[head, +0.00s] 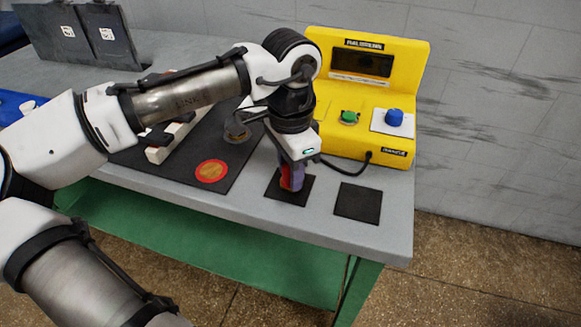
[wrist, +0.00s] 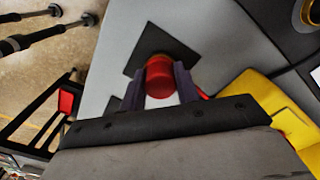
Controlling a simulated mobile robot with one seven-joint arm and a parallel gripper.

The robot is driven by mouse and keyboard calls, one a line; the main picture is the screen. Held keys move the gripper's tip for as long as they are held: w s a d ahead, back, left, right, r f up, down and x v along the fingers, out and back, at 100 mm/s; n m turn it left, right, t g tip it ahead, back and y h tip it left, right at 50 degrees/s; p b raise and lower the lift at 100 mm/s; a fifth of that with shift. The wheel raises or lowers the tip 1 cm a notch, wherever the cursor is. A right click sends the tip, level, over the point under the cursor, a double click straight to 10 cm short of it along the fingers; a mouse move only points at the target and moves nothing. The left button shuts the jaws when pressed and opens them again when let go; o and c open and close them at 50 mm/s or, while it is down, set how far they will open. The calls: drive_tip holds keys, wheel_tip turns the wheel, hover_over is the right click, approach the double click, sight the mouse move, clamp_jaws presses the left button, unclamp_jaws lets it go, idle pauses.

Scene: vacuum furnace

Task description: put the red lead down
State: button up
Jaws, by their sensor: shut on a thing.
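My gripper (head: 291,182) points down over the left of two black square pads at the front right of the grey table. It is shut on the red lead (head: 298,178), which is mostly hidden by the fingers in the head view. In the wrist view the lead's round red end (wrist: 160,76) sits between the two dark fingers. The left pad (head: 304,193) lies under it and also shows in the wrist view (wrist: 166,42). I cannot tell whether the lead touches the pad. The right pad (head: 357,203) is bare.
A yellow instrument box (head: 330,130) with a green button (head: 349,117) and a blue knob (head: 394,117) stands close behind my gripper. A black cable leaves its front. A dark mat (head: 185,172) with an orange-red disc (head: 211,171) lies to the left. The table's front edge is near.

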drive_tip(key=o, duration=1.1)
drive_tip(key=shift+f, duration=0.15)
wheel_tip(320, 180, up, 12)
drive_tip(key=shift+r+p, duration=0.2)
drive_tip(key=shift+p, duration=0.1)
